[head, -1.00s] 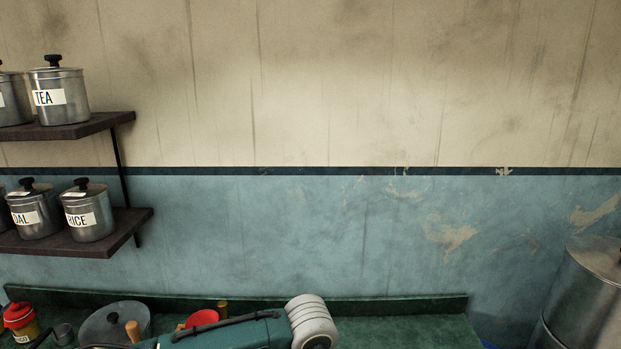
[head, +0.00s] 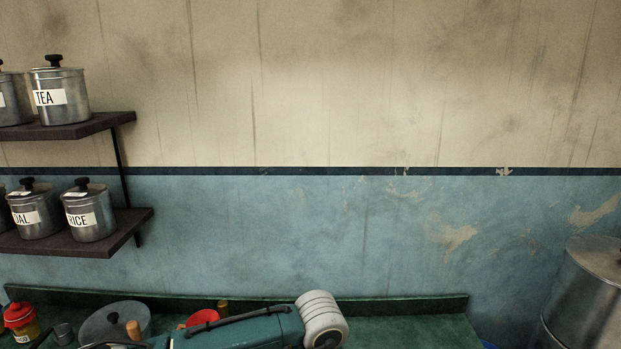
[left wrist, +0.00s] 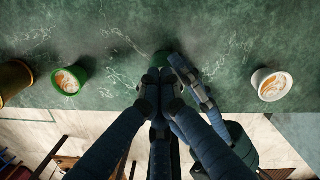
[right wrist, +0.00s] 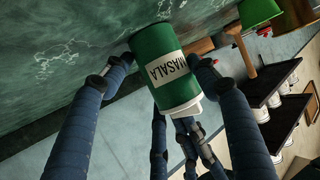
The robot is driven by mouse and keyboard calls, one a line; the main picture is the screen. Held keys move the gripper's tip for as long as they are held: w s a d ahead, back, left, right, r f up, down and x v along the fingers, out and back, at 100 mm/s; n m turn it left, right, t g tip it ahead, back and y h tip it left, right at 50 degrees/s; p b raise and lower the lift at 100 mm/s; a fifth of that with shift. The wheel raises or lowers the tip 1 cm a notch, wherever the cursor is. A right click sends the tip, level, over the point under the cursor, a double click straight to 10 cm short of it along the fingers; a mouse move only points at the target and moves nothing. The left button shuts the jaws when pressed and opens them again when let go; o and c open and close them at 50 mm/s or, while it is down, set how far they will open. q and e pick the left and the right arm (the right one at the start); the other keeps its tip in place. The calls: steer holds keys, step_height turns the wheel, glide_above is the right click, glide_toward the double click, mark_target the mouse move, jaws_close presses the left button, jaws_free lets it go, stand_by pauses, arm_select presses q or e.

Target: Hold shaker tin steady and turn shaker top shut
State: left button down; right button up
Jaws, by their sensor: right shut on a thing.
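The shaker tin is a green can labelled MASALA (right wrist: 172,68) in the right wrist view, with a pale end piece (right wrist: 190,105) that appears to be its top. My right gripper (right wrist: 163,66) is shut on the tin, one finger on each side. The fingers of my left gripper (right wrist: 184,128) show close to the pale end. In the left wrist view my left gripper (left wrist: 160,76) has its fingers close together in front of a green part of the tin (left wrist: 162,58). Whether they grip the top is hidden. Neither gripper nor the tin shows in the head view.
Cups stand on the green counter, one green (left wrist: 70,80) and one white (left wrist: 270,84). In the head view, a red-lidded jar (head: 19,317), a grey lid (head: 98,325) and a red item (head: 203,317) are at lower left. A large metal container (head: 590,300) stands at right.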

arm_select(q)
steer(key=shift+s+d, duration=0.1)
steer(key=shift+d, duration=0.25)
steer(key=shift+w+r, duration=0.1)
steer(key=shift+w, duration=0.35)
steer(key=shift+r, duration=0.35)
step_height(320, 180, up, 5)
steer(key=shift+s, duration=0.1)
steer(key=shift+a+r, duration=0.1)
